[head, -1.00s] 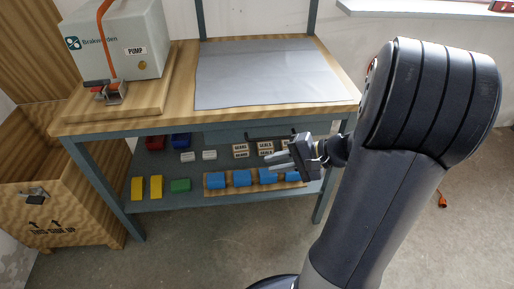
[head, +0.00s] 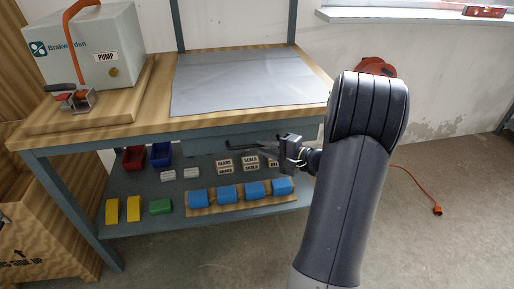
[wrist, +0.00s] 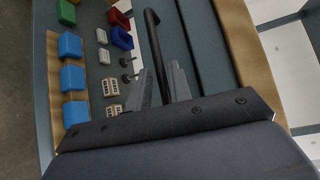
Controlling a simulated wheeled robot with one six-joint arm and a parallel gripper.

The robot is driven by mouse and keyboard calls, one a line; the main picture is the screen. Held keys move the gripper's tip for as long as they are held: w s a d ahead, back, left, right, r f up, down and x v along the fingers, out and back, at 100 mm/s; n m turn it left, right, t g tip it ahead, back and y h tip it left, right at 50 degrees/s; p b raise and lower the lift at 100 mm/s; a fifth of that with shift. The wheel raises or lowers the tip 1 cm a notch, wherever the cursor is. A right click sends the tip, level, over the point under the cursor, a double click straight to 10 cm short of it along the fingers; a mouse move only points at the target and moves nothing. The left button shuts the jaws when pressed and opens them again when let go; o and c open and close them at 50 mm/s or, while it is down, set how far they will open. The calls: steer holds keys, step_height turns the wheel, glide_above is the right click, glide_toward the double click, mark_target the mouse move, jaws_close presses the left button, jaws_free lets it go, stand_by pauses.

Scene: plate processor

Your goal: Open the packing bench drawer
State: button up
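The packing bench (head: 130,128) has a wooden top and a blue-grey frame. Its blue-grey drawer (head: 222,143) sits under the top and looks closed; my gripper and arm hide its right part. In the wrist view the drawer front (wrist: 203,45) runs along a black bar handle (wrist: 153,32). My gripper (head: 264,147) is in front of the drawer at handle height. In the wrist view its two grey fingers (wrist: 160,82) are apart, with the handle's near end between them. I see no firm grip on the handle.
A lower shelf (head: 150,222) holds blue, yellow and green blocks, red and blue bins and labelled boxes. A grey pump case (head: 85,50) and a clamp (head: 75,98) stand on the bench's left. A wooden crate (head: 40,240) is at left. Floor at right is open, with an orange cable (head: 415,180).

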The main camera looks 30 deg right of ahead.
mark_target(259, 146)
steer(key=shift+x, duration=1.7)
jaws_close()
